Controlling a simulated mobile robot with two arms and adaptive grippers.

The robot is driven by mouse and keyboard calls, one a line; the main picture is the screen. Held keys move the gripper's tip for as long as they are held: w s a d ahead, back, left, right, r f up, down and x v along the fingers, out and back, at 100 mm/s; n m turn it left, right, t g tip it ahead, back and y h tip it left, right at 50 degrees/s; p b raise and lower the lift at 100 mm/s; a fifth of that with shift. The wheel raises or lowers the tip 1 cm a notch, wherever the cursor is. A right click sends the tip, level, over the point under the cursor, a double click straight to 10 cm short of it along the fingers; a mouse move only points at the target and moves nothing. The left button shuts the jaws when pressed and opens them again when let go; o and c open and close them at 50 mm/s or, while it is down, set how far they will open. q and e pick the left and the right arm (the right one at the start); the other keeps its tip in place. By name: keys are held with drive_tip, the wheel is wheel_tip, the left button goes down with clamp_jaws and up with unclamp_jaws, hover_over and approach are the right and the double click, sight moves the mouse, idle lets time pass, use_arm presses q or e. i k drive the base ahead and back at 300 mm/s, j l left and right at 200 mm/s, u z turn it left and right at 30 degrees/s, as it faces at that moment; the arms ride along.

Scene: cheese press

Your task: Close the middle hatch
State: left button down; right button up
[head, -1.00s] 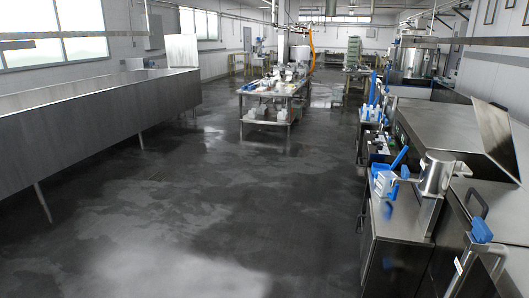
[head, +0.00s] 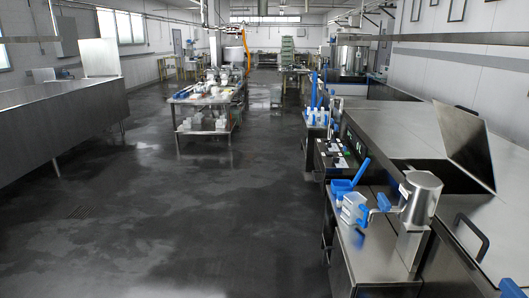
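The middle hatch (head: 465,147) is a flat steel panel on the long steel machine at the right of the head view. It stands open, tilted up above the machine top. A nearer hatch with a black handle (head: 471,238) lies flat at the lower right. Another black handle (head: 466,110) shows behind the raised panel.
A steel side counter (head: 365,262) holds a metal cylinder (head: 421,198) and a blue-and-white item (head: 353,209) beside the machine. A loaded steel table (head: 190,98) stands mid-room. A long steel vat (head: 60,125) lines the left. The dark floor (head: 190,230) between is clear.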

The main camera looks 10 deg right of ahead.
sight(465, 134)
drive_tip(key=i+j, duration=0.1)
drive_tip(key=i, duration=0.85)
drive_tip(key=i+j, duration=0.15)
drive_tip(key=i, duration=0.75)
drive_tip(key=i+l+z, duration=0.15)
drive_tip(key=i+z, duration=0.7)
drive_tip(key=z, duration=0.15)
drive_tip(key=i+j+z, duration=0.2)
drive_tip(key=i+z, duration=0.25)
